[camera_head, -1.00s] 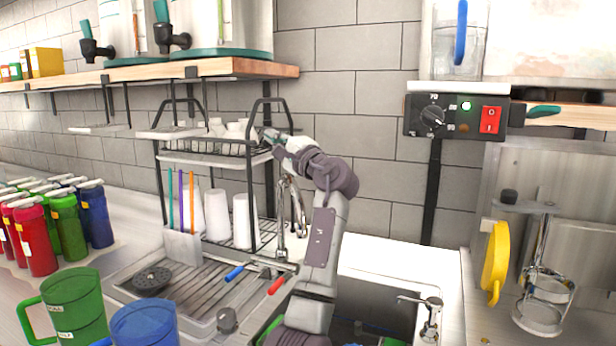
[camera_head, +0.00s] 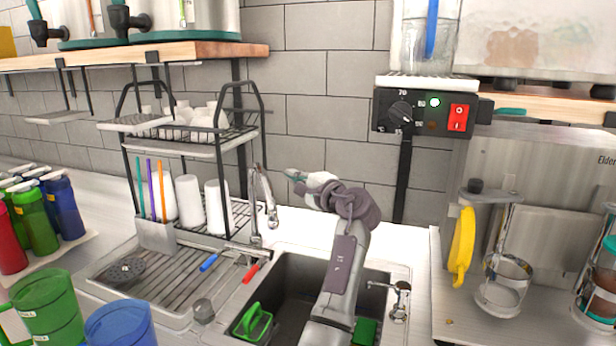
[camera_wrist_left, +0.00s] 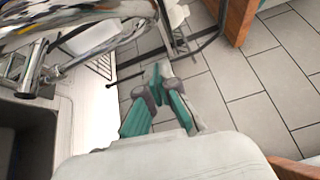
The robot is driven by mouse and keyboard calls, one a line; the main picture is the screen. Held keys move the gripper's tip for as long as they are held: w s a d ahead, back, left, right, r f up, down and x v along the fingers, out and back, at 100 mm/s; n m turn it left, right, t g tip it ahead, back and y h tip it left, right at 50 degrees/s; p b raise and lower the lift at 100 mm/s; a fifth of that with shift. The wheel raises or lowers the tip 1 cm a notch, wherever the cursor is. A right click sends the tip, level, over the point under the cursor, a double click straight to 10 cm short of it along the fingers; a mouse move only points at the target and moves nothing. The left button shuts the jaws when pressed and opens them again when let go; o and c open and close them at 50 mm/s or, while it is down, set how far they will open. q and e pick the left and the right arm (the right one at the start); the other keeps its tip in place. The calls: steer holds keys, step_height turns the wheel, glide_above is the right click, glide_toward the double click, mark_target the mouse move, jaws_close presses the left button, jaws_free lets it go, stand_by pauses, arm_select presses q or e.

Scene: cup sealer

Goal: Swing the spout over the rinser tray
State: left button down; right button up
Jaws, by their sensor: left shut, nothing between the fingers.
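The chrome spout (camera_head: 263,190) is a tall gooseneck behind the sink's left rear corner, with red and blue handles by its base. Its outlet end hangs toward the sink side, right of the base. The ribbed metal rinser tray (camera_head: 178,288) lies left of the sink, with a round dark rinser (camera_head: 125,268) on it. My left gripper (camera_head: 289,174) is shut and empty, just right of the spout's upper bend, with a gap visible between them. In the left wrist view the shut fingers (camera_wrist_left: 158,75) show teal pads, and chrome faucet parts (camera_wrist_left: 32,72) show at left. My right gripper is not in view.
A black two-tier rack (camera_head: 190,145) with white cups stands behind the tray. The sink (camera_head: 290,285) holds green items. A small tap (camera_head: 398,300) is at its right. Green and blue jugs (camera_head: 45,305) stand front left. A control box (camera_head: 425,112) hangs on the wall.

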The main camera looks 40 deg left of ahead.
arm_select(q)
steer(key=s+a+p, duration=0.1)
steer(key=s+a, duration=0.1)
steer(key=s, duration=0.1)
steer(key=shift+s+a+r+p, duration=0.15)
steer(key=shift+s+p, duration=0.05)
steer(key=shift+p, duration=0.15)
